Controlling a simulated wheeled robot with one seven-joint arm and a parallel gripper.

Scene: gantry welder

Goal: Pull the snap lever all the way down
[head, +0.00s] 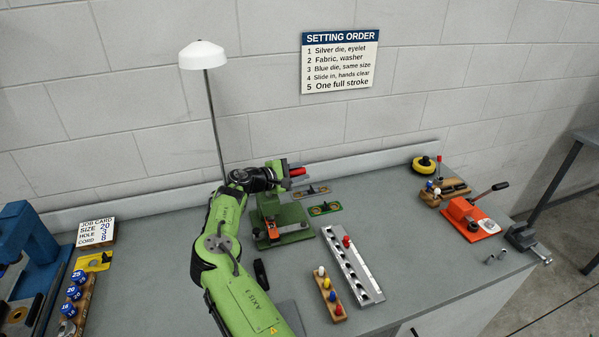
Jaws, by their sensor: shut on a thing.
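The snap lever's red grip (298,171) sticks out to the right from between my gripper's fingers. My gripper (290,172) is shut on it, above and behind the base of a green press (292,222). The grip lies close to level in the head view. My gripper and wrist hide most of the lever's arm and the upper part of the press. A small orange block (272,230) sits at the front left of the press base.
A silver rail with holes (352,265) and a wooden rack of coloured pegs (331,295) lie in front. Two small plates, one grey (311,191) and one green (325,209), lie right of the press. An orange lever tool (468,220) stands at the right. A lamp (203,55) stands behind my arm.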

